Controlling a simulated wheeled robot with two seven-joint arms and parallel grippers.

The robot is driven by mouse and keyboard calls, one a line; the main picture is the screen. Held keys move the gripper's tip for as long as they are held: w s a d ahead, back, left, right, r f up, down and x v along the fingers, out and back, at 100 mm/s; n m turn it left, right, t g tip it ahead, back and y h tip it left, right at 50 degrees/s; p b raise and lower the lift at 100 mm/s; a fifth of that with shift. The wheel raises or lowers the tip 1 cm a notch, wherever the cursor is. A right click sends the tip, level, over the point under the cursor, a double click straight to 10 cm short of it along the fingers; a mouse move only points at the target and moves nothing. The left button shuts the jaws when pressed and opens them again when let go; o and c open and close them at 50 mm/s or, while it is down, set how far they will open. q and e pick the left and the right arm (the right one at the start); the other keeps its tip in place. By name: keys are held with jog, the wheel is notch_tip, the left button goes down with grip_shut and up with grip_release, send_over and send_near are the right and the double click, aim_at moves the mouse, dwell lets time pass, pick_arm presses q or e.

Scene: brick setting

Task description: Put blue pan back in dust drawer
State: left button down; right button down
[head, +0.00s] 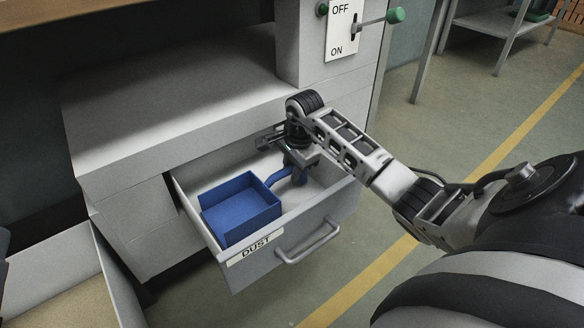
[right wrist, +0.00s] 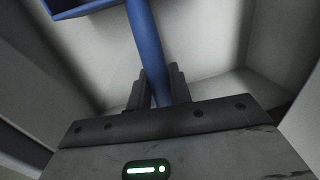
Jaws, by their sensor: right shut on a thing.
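The blue pan (head: 240,208) is a square open tray with a blue handle. It is inside the open dust drawer (head: 325,213), toward the drawer's left front. I cannot tell whether its base rests on the drawer floor. My right gripper (head: 293,172) reaches into the drawer from above and is shut on the pan's handle. In the right wrist view the gripper's fingers (right wrist: 160,88) stand on either side of the blue handle (right wrist: 146,45), and an edge of the pan shows at the top left. My left gripper is not in view.
The drawer's front has a DUST label (head: 255,247) and a grey bar handle (head: 308,242). The grey cabinet top (head: 170,110) is bare. An ON/OFF switch panel (head: 341,30) with a green-knobbed lever stands behind. A bin-like container (head: 75,275) is at lower left.

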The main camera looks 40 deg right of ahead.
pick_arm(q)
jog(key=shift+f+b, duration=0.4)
pick_arm(e)
jog(key=shift+f, duration=0.55)
jog(key=c, duration=1.2)
grip_release()
jog(key=p+v, duration=0.3)
jog(key=v, duration=0.3)
pick_arm(q)
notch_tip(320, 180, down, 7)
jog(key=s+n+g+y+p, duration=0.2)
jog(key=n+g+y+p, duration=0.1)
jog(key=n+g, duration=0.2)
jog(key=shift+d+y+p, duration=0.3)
jog(key=shift+p, duration=0.05)
pick_arm(e)
jog(key=shift+v, duration=5)
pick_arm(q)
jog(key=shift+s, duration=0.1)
